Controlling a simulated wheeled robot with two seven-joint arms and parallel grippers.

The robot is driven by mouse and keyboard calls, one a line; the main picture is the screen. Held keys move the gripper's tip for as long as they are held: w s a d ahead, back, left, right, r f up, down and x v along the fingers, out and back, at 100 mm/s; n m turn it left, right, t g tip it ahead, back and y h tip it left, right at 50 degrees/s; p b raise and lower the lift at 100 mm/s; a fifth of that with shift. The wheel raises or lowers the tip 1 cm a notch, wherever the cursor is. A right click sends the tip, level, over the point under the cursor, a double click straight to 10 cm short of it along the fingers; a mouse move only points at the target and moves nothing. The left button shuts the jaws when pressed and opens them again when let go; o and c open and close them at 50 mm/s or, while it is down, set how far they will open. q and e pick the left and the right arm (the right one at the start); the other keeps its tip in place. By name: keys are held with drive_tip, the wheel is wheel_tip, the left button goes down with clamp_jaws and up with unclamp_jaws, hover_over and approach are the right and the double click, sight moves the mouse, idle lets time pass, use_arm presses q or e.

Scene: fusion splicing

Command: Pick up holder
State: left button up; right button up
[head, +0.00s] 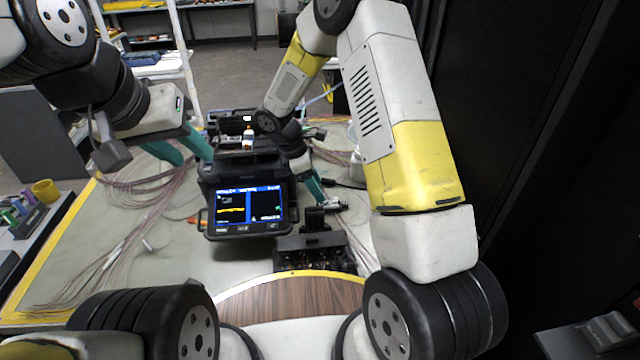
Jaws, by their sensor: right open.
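No thing in view can be singled out with certainty as the holder. My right gripper (308,186) is above the mat at the splicer's right side, close to that piece. One teal finger shows clearly; the other is mostly hidden. It is open with nothing seen in it. My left gripper (184,150) hangs left of the splicer, its teal fingers apart and empty.
The black fusion splicer (205,190) with its lit screen (248,208) stands mid-mat. A black device (313,252) sits in front, to its right. Loose fibre bundles (130,220) cover the mat's left. A tool tray (32,221) and yellow cup (45,191) stand at far left.

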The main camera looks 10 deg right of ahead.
sight(328, 204)
drive_tip(key=x, duration=0.7)
drive_tip(key=shift+w+d+f, duration=0.1)
drive_tip(key=shift+d+f, duration=0.1)
drive_tip(key=shift+d, duration=0.15)
clamp_jaws()
